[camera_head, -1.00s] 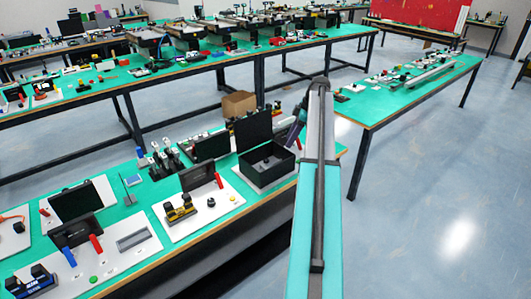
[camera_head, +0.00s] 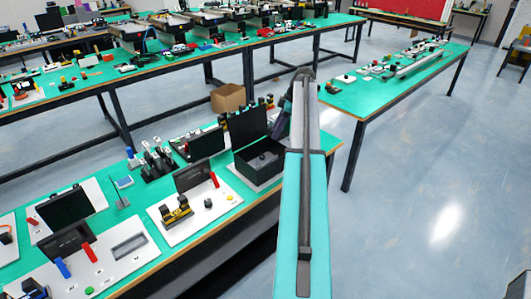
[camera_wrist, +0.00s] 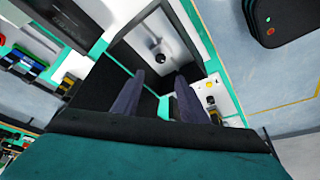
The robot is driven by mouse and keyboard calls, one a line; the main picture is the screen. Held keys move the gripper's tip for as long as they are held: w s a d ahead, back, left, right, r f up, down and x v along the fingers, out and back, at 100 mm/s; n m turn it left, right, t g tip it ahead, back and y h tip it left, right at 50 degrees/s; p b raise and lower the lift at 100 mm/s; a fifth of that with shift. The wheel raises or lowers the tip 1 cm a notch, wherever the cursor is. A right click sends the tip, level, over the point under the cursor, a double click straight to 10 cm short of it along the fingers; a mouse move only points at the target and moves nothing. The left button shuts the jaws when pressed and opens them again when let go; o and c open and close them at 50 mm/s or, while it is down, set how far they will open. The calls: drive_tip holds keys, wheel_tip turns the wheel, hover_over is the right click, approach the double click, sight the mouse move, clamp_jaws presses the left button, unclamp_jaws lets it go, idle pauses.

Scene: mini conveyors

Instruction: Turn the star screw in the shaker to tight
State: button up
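The shaker looks to be the black open box (camera_head: 258,176) with a raised lid, on the near green table in the head view. A small dark knob, probably the star screw (camera_head: 262,157), stands inside it. In the wrist view the box (camera_wrist: 122,48) is tilted, and the dark round knob (camera_wrist: 160,59) sits on its light grey floor. My gripper (camera_wrist: 159,76) is open and empty, its two dark fingers pointing into the view. The knob appears between and beyond the fingertips, apart from them. My arm hides the gripper in the head view.
Left of the box is a white board (camera_head: 195,214) with a yellow-black part and an upright dark panel. Dark blocks and small tools crowd the table behind. A cardboard box (camera_head: 228,97) lies on the floor.

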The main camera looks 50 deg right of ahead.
sight(263, 156)
drive_tip(key=shift+p+x, duration=2.3)
drive_tip(key=shift+x, duration=4.4)
drive_tip(key=shift+s+a, duration=0.1)
drive_tip(key=shift+c, duration=0.2)
clamp_jaws()
